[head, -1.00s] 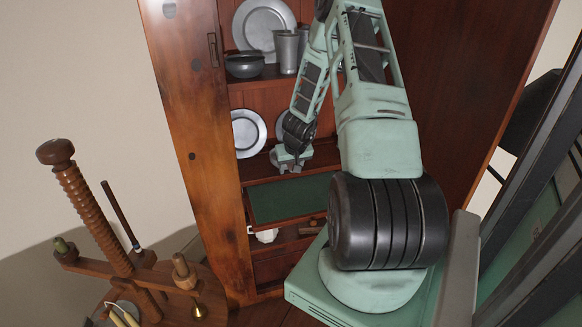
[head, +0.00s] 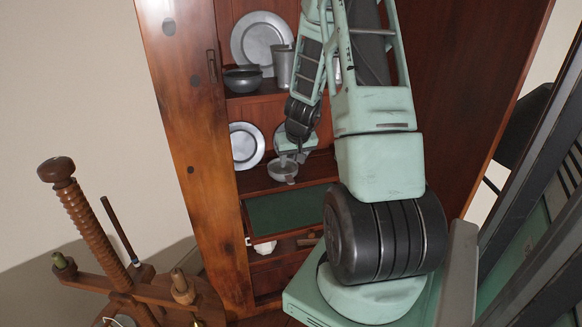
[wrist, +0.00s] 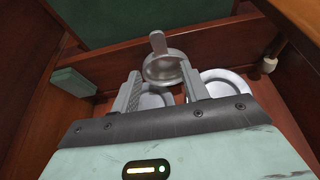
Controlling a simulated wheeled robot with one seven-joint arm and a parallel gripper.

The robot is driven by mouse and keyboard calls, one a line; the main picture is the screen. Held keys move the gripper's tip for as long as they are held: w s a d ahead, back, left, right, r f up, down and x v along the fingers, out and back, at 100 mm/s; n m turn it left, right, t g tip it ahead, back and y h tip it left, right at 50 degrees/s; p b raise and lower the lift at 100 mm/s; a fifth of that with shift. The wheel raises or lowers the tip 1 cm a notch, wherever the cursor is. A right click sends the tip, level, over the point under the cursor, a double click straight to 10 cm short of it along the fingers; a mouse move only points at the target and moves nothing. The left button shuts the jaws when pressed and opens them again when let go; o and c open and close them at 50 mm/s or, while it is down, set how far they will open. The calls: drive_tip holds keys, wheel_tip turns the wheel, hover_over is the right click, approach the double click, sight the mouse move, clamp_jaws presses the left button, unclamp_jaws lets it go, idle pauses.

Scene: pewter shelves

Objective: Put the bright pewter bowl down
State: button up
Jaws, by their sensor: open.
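The bright pewter bowl (head: 283,171) is on the cupboard's lower shelf, just behind the open green-lined drawer. It is a shallow bowl with a flat tab handle, which shows upright in the wrist view, where the bowl (wrist: 163,70) lies beyond my fingertips. My gripper (head: 294,154) is just above and behind the bowl in the head view. In the wrist view my gripper (wrist: 160,74) has its two fingers spread apart, with nothing clamped between them. The bowl looks level; its underside is hidden.
Pewter plates stand at the shelf's back, one at left (head: 246,146). The upper shelf holds a dark bowl (head: 242,79), a large plate (head: 262,38) and a tumbler (head: 283,66). The green-lined drawer (head: 290,212) juts out below. A wooden screw stand (head: 85,225) is at left.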

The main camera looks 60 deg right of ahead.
drive_tip(key=w+a+r+n+y, duration=0.2)
drive_tip(key=w+a+r, duration=0.15)
drive_tip(key=a, duration=0.65)
drive_tip(key=w+a+r+n+y, duration=0.15)
drive_tip(key=w+a, duration=0.25)
drive_tip(key=a, duration=0.6)
drive_tip(key=s+a+r+n+y, duration=0.1)
drive_tip(key=a+r+n, duration=0.1)
drive_tip(key=a, duration=0.5)
drive_tip(key=s+a+r+n+y, duration=0.1)
drive_tip(key=s+a+r+n, duration=0.1)
drive_tip(key=a, duration=0.6)
drive_tip(key=s+a+r+n+g+h, duration=0.2)
drive_tip(key=s+a+n, duration=0.6)
drive_tip(key=s+a, duration=0.8)
drive_tip(key=s+r+g, duration=0.1)
drive_tip(key=s, duration=0.3)
drive_tip(key=shift+s+a+r+g, duration=0.2)
drive_tip(key=shift+s+a+g, duration=0.1)
drive_tip(key=shift+s+a, duration=0.05)
